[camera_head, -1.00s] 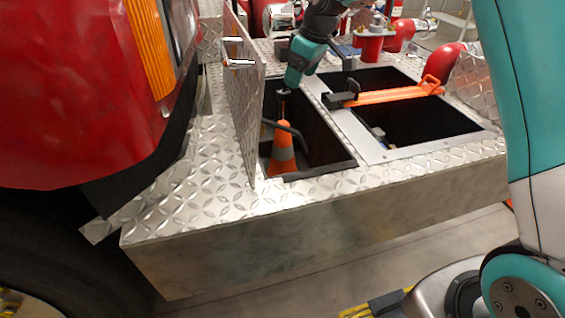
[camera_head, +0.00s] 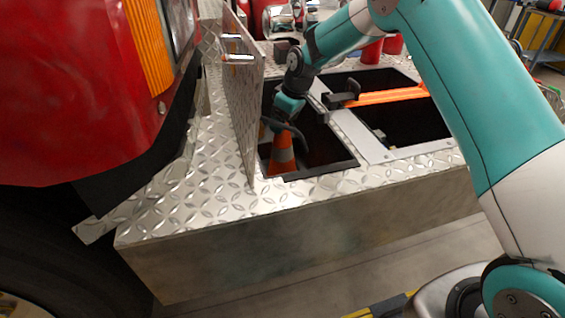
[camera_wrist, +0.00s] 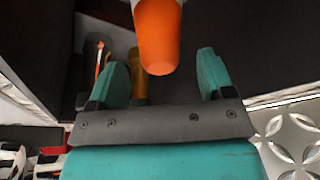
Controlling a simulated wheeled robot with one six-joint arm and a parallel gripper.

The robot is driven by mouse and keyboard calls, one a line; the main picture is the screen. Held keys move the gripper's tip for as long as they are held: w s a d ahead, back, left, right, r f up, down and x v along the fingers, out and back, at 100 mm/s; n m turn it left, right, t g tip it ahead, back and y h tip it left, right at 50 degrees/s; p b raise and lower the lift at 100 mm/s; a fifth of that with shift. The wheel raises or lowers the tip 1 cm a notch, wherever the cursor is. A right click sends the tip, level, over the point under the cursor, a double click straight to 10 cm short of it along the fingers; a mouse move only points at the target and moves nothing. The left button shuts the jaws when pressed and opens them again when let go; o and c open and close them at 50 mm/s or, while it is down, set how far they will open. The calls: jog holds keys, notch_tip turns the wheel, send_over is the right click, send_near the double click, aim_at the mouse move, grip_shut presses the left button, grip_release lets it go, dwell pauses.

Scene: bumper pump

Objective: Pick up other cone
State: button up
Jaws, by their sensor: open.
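My gripper (camera_wrist: 163,66) is open, with one finger to each side of the tip. No contact with the cone shows. In the head view my gripper (camera_head: 282,122) is low over the compartment, just above the cone, and its fingers are mostly hidden.
The raised lid (camera_head: 243,100) stands close on the left of the compartment. A dark curved piece (camera_head: 298,136) is near the cone's right. An orange bar (camera_head: 392,95) crosses the right opening. The red truck body (camera_head: 80,80) is at far left.

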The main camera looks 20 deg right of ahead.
jog(key=x, duration=0.2)
jog(key=shift+w+f, duration=0.1)
jog(key=shift+f, duration=0.15)
jog(key=shift+r, duration=0.1)
grip_shut()
